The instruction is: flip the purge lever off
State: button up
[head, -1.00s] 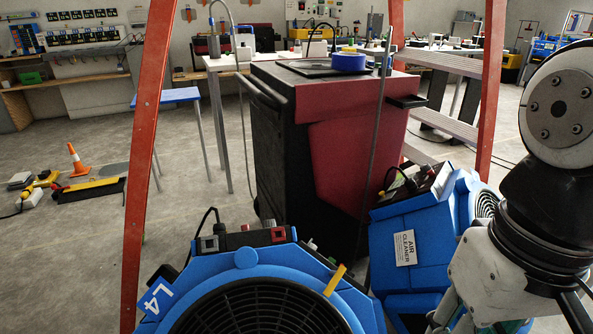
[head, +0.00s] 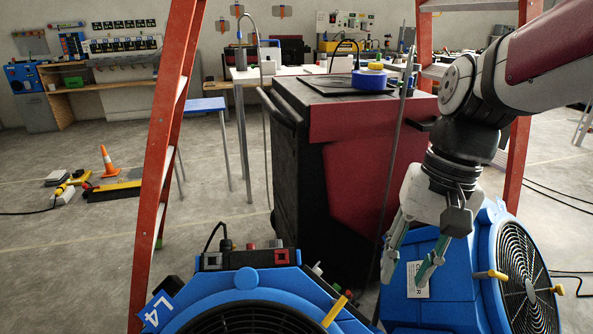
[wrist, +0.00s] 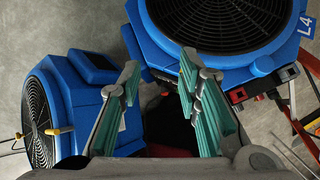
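No part in view is marked as the purge lever, and I cannot tell which one it is. A yellow lever (head: 335,311) sticks up at a slant from the right side of the blue L4 blower (head: 247,282). A blue air cleaner (head: 405,300) stands to its right, with yellow handles (head: 490,274) at its round grille. My gripper (head: 410,264) is open and empty, pointing down in front of the air cleaner and partly covering its label. In the wrist view its green-padded fingers (wrist: 158,75) are apart, between the air cleaner (wrist: 72,110) and the L4 blower (wrist: 235,55).
A black and red cabinet (head: 300,160) stands behind the blowers, with a blue tape roll (head: 369,79) on top. A red ladder leg (head: 165,150) rises at left. A cone (head: 108,162) and yellow tools lie on open floor farther left.

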jog(key=w+d+f+m+y+p, duration=0.1)
jog(key=w+f+m, duration=0.1)
jog(key=w+f, duration=0.35)
jog(key=w+d+f+m+y+p, duration=0.1)
jog(key=w+d+f+m, duration=0.15)
jog(key=w, duration=0.65)
jog(key=w+d+f+m+y, duration=0.1)
jog(key=w+f+m, duration=0.1)
jog(key=w+f, duration=0.35)
jog(key=w+d+f+m, duration=0.1)
jog(key=w+d+f, duration=0.15)
jog(key=f, duration=0.55)
jog(key=b+x, duration=0.1)
jog(key=x, duration=0.3)
jog(key=b+x, duration=0.2)
jog(key=x, duration=0.3)
jog(key=b+x, duration=0.2)
jog(key=x, duration=0.2)
jog(key=shift+a+f, duration=0.1)
jog(key=shift+a, duration=0.3)
grip_shut()
